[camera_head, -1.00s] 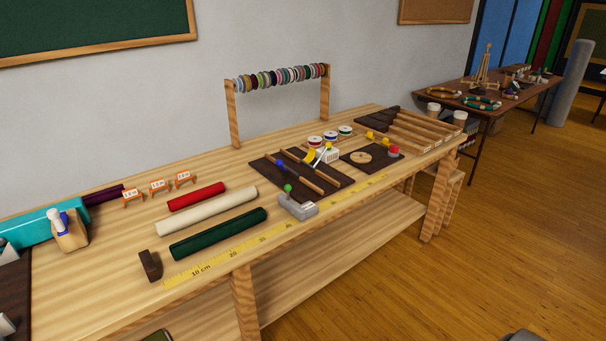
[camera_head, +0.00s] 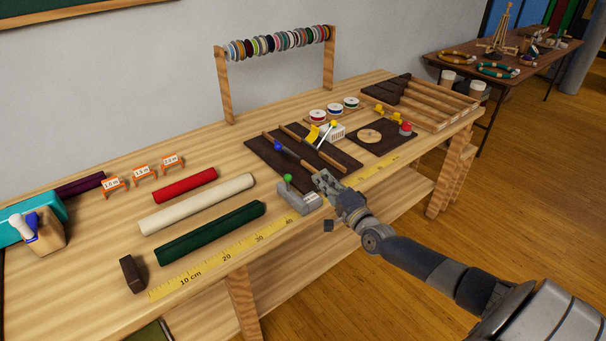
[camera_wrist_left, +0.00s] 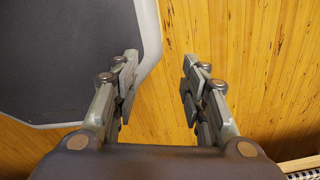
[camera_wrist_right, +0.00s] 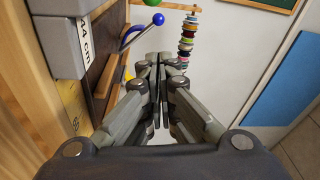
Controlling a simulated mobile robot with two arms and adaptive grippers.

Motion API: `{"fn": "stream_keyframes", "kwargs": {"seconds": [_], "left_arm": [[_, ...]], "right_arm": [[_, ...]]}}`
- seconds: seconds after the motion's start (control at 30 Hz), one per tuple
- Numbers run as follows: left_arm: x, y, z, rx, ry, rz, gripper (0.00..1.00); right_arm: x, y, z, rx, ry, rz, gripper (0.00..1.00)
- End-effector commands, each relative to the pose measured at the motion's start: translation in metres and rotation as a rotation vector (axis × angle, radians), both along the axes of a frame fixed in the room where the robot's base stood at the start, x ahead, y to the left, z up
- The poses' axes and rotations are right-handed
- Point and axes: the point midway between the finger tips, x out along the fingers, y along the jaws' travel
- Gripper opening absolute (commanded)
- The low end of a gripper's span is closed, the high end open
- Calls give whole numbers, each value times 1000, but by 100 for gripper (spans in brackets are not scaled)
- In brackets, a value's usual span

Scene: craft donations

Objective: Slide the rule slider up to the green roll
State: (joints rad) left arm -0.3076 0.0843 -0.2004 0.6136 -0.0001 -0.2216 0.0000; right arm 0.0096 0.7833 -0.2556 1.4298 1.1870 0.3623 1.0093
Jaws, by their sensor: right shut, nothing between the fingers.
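The rule slider (camera_head: 299,202), a grey block with a green knob, sits on the yellow rule (camera_head: 228,254) along the table's front edge. The dark green roll (camera_head: 210,232) lies to its left, with a gap between them. My right gripper (camera_head: 323,180) is shut and empty, close to the slider's right side; I cannot tell if they touch. In the right wrist view the slider (camera_wrist_right: 60,50) shows at upper left with a "44 cm" label, beside the shut fingers (camera_wrist_right: 157,75). My left gripper (camera_wrist_left: 157,85) is open and empty over the floor, outside the head view.
A dark board (camera_head: 258,158) with rods and a blue-knobbed lever stands just behind the slider. A dark brown block (camera_head: 132,273) is at the rule's left end. Cream (camera_head: 197,205) and red (camera_head: 185,186) rolls lie behind the green one. The rule between slider and green roll looks clear.

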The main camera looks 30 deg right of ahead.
Motion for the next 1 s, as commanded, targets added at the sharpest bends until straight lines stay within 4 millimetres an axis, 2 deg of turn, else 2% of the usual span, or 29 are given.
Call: {"fn": "stream_keyframes", "kwargs": {"seconds": [0.17, 0.5, 0.57, 0.7, 1.0], "left_arm": [[0, 1, -3, 1, 0, 0, 40], [15, -4, -8, -6, -23, 2, 40], [15, -5, 6, -7, -22, 2, 40], [15, -7, 15, -9, -23, 3, 40], [11, -7, 19, -8, -18, 3, 40]], "right_arm": [[26, -2, 2, -2, -1, -1, 0], [70, -4, 4, -4, -1, 0, 0], [64, 9, 5, 1, 4, 2, 0], [59, 24, 1, 0, 3, 0, 0], [56, 34, -4, -3, 2, -1, 0]]}}
